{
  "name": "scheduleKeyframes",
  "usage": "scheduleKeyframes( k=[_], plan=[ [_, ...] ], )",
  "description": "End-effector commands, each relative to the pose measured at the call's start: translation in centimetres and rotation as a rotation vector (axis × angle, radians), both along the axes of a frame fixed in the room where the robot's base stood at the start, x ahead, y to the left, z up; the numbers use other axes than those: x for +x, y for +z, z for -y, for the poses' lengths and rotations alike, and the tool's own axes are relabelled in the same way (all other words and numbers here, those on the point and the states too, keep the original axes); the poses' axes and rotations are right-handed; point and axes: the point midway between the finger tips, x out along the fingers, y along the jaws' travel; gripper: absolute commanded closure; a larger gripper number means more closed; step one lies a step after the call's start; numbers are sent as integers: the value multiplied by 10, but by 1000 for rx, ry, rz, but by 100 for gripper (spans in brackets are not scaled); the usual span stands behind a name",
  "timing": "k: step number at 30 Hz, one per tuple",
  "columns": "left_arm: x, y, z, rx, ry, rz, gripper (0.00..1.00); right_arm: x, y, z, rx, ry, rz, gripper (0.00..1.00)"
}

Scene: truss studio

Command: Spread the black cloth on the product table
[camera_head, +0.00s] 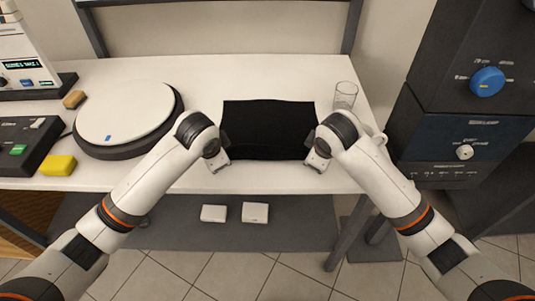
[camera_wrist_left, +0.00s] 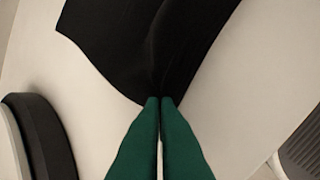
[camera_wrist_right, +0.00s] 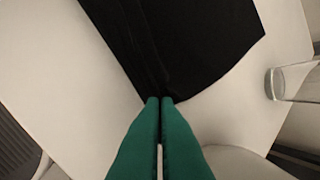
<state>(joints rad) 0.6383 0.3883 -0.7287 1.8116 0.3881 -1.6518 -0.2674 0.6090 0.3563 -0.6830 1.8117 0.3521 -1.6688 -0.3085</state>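The black cloth (camera_head: 268,128) lies spread out on the white product table (camera_head: 220,78), right of the round turntable. Its far edge looks slightly wavy. My left gripper (camera_head: 219,166) is at the cloth's near left corner. In the left wrist view the green fingers (camera_wrist_left: 160,100) are together on the cloth (camera_wrist_left: 150,35), with creases running to the tips. My right gripper (camera_head: 317,164) is at the near right corner. In the right wrist view its green fingers (camera_wrist_right: 160,100) are also together on the cloth (camera_wrist_right: 180,40), pinching its edge.
A turntable (camera_head: 125,112) stands left on the table, with a yellow block (camera_head: 58,165) beside it. A clear glass (camera_head: 345,95) stands close right of the cloth; a white mug (camera_head: 381,141) is partly behind my right arm. Dark equipment (camera_head: 470,90) stands at right.

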Motion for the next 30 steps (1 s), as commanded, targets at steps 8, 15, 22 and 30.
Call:
scheduleKeyframes(
  k=[8, 15, 22, 30],
  plan=[
    [1, -7, -4, 8, 9, 9, 100, 1, -7, 4, -7, -9, 10, 100],
    [0, -7, -4, 7, 8, 8, 83, 1, -7, 4, -7, -8, 8, 84],
    [0, -7, -2, 3, 4, 5, 60, 0, -7, 2, -3, -4, 6, 60],
    [-3, -3, 0, 2, 1, 4, 60, -3, -3, 1, -2, -1, 5, 60]
  ],
)
